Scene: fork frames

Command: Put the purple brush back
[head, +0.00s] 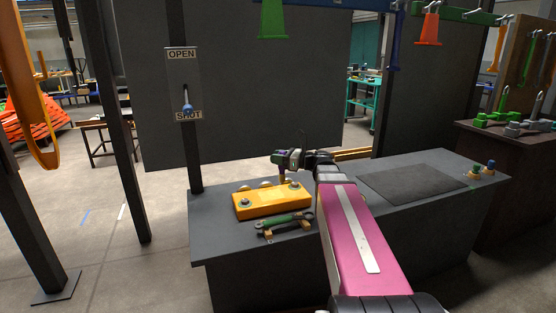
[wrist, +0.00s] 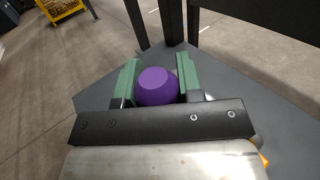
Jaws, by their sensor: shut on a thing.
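My gripper (wrist: 158,88) has its green fingers shut on the purple brush (wrist: 157,86), whose rounded purple end shows between them in the wrist view. In the head view my gripper (head: 281,160) is above the back right part of a yellow block (head: 272,205) on the dark workbench. Only a small purple patch of the brush shows there. The block carries several round fittings on its top. The brush's lower end is small in the head view, and I cannot tell whether it touches the block.
A green-handled tool (head: 285,224) lies on a small rest in front of the block. A dark mat (head: 412,181) lies on the bench's right side, with small knobs (head: 483,170) at its far right.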

